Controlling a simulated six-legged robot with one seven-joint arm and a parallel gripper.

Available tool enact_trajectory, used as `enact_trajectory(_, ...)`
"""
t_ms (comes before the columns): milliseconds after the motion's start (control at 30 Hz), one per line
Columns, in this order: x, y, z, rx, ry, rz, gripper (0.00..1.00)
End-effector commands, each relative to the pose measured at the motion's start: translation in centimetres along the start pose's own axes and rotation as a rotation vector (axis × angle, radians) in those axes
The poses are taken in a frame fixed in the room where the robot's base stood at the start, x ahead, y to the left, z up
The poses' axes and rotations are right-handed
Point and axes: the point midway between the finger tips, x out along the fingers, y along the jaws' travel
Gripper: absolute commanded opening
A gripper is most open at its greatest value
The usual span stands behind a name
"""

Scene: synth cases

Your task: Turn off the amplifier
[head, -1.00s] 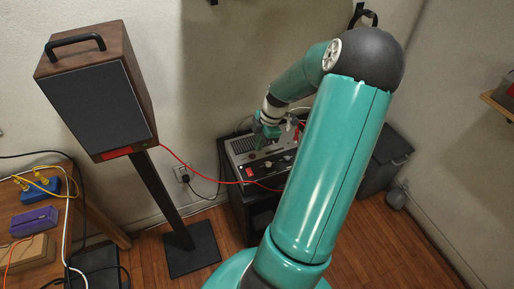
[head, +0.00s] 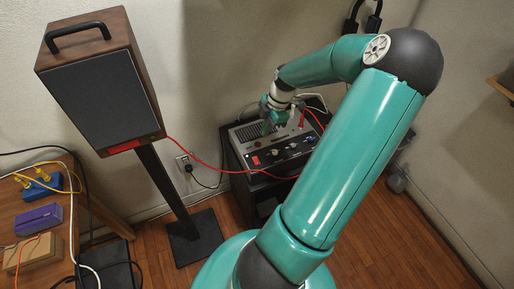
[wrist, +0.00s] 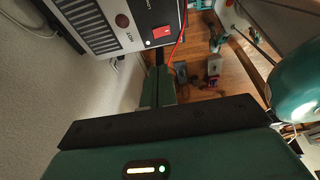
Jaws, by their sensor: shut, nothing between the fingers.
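The amplifier (head: 246,137) is a grey box with a vented top and a dark front panel, on a black stand near the wall. Its front has a red rocker switch (head: 256,160) at the left and several knobs. In the wrist view, the amplifier (wrist: 85,15) fills the top, with the red switch (wrist: 162,32) facing the camera beside a dark round button. My gripper (head: 267,127) is over the amplifier's top, behind the switch. In the wrist view its green fingers (wrist: 158,75) are shut and empty, just below the switch in the picture. I cannot tell whether they touch the amplifier.
A wooden speaker (head: 104,85) stands on a black stand to the left. A red cable (head: 215,169) crosses towards the amplifier. A wooden table (head: 60,170) with a blue box and a purple box is at far left. The wooden floor (head: 400,250) at right is clear.

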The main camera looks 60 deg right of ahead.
Motion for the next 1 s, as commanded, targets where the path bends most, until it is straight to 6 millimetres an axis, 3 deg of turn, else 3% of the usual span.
enact_trajectory(167, 1.8, 0.0, 0.0, 0.0, 0.003, -0.002, 0.0)
enact_trajectory(700, 12.0, 0.4, 0.2, 0.0, 0.003, -0.002, 0.0)
enact_trajectory(1000, 13.8, 0.6, 0.9, 0.001, 0.0, 0.0, 0.0)
